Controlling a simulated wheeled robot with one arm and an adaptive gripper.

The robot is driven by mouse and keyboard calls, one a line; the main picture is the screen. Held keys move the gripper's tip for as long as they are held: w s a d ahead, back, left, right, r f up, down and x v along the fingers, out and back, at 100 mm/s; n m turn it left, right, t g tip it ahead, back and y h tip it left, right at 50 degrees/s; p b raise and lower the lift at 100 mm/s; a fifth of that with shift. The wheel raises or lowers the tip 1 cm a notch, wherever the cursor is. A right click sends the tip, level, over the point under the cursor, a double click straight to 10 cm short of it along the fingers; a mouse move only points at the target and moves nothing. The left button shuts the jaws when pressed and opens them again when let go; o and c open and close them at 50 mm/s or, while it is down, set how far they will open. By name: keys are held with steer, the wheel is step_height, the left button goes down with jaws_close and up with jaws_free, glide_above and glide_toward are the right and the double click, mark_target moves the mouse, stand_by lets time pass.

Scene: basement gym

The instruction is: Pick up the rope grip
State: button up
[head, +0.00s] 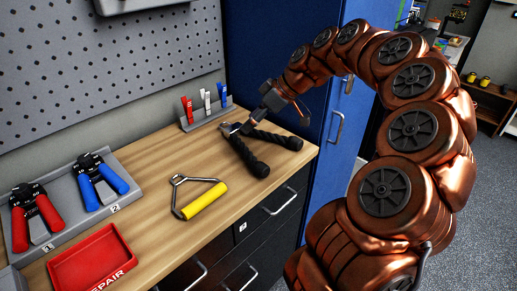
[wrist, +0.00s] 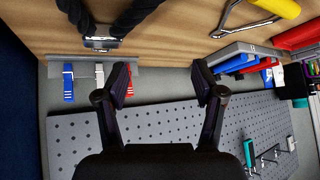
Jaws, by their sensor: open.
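The rope grip, with two black braided rope arms and a metal end, lies on the wooden worktop near its right end; one rope arm (head: 249,157) shows clearly in the head view. In the wrist view its metal end (wrist: 102,38) and black ropes are at the upper left, partly cut off by the frame edge. My gripper (head: 253,118) is above the worktop, close to the metal end of the rope grip. In the wrist view my gripper (wrist: 161,78) has its fingers spread, with nothing between them. The rope grip lies outside the fingers; contact is not visible.
A yellow-handled grip (head: 204,200) lies on the worktop (head: 145,215) to the left. A holder with red, white and blue clips (head: 206,104) stands behind, by the grey pegboard (head: 110,60). Hand grippers in a grey tray (head: 61,238) and a red tray (head: 60,275) are further left. A blue cabinet (head: 262,40) stands behind.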

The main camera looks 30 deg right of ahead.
steer(key=t, duration=0.2)
glide_toward(266, 132)
steer(key=shift+w+a+f+h+b, duration=0.2)
steer(key=shift+w+a+f, duration=0.1)
steer(key=shift+w, duration=0.3)
steer(key=shift+w+a+f+h+b, duration=0.15)
steer(key=shift+w+a+f, duration=0.15)
steer(key=shift+w, duration=0.25)
steer(key=shift+d+f, duration=0.1)
steer(key=shift+s+a+p+x, duration=0.15)
steer(key=shift+p+x, duration=0.2)
steer(key=shift+x, duration=0.9)
steer(key=shift+s+p+x, duration=0.1)
steer(key=shift+p+x, duration=0.3)
steer(key=shift+x, duration=0.9)
steer(key=shift+s+a+p+x, duration=0.15)
steer(key=shift+p+x, duration=0.2)
steer(key=shift+x, duration=0.9)
steer(key=shift+f, duration=0.15)
steer(key=shift+c, duration=0.4)
jaws_close()
